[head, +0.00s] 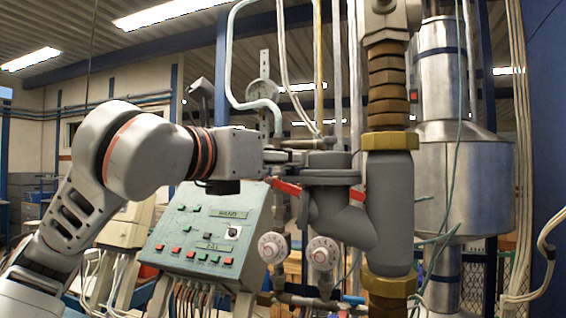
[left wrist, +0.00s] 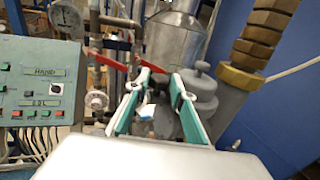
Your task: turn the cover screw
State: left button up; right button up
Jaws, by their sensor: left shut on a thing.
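My left gripper (head: 290,157) reaches in from the left at the top of the grey meter body (head: 338,212), level with its round grey cover (head: 330,160). In the left wrist view the green-and-white fingers of my left gripper (left wrist: 160,78) converge beside the grey cover (left wrist: 203,88), which has a small knob on top. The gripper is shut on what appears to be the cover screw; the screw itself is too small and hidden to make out. My right gripper is in neither view.
A red valve handle (head: 284,187) is close below my gripper. A thick vertical pipe (head: 388,215) with brass nuts stands right of the meter. A green control panel (head: 205,238) is below my arm.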

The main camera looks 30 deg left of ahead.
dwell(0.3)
pick_arm(q)
jog(key=o, duration=1.1)
jog(key=shift+f, duration=0.1)
jog(key=s, duration=0.8)
jog(key=shift+a, duration=0.15)
